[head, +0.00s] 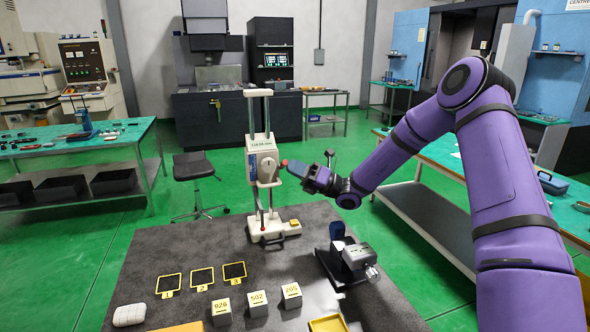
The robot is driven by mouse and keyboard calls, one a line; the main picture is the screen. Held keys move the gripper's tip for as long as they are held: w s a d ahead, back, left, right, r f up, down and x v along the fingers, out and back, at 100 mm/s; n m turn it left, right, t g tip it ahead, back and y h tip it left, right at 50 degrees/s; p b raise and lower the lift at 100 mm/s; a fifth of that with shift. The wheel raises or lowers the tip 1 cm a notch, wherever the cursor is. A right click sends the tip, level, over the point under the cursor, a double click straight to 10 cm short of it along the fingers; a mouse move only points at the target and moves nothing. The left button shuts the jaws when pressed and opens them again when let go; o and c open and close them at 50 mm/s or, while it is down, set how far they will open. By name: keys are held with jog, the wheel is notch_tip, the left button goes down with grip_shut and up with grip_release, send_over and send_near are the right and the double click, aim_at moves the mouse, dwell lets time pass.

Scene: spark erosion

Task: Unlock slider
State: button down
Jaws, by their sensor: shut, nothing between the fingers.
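A tall white two-column stand (268,225) is upright on the dark table. Its slider (261,162), a pale block with a label on top and a round dial on its front, sits partway up the columns. A small red knob (284,162) shows at the slider's right side. My gripper (294,168) comes in from the right at about the knob's height, its fingers pointing left. The fingertips are right beside the knob; I cannot tell whether they touch it. The fingers are shut with nothing seen between them.
On the dark table (150,252) stand numbered blocks (258,304), yellow-framed squares (202,277), a white lump (129,315) and a dark vice-like fixture (340,262) right of the stand. A yellow tray (328,323) is at the front edge. Room left of the stand is clear.

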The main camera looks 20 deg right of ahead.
jog(key=shift+r+m+t+h, duration=0.15)
jog(key=shift+m+t+h, duration=0.15)
jog(key=shift+m+t, duration=0.15)
jog(key=shift+w+r+m+t+h, duration=0.15)
jog(key=shift+r+m+t+h, duration=0.2)
jog(key=shift+m, duration=0.4)
jog(key=shift+w+r+m+t+h, duration=0.1)
jog(key=shift+m+h, duration=0.35)
jog(key=shift+m, duration=0.25)
jog(key=m, duration=0.1)
jog(key=r+m+h, duration=0.1)
jog(key=m, duration=0.1)
jog(key=shift+w+h, duration=0.3)
jog(key=shift+w, duration=0.1)
jog(key=shift+w+r, duration=0.1)
jog(key=shift+w, duration=0.1)
jog(key=shift+w+r, duration=0.1)
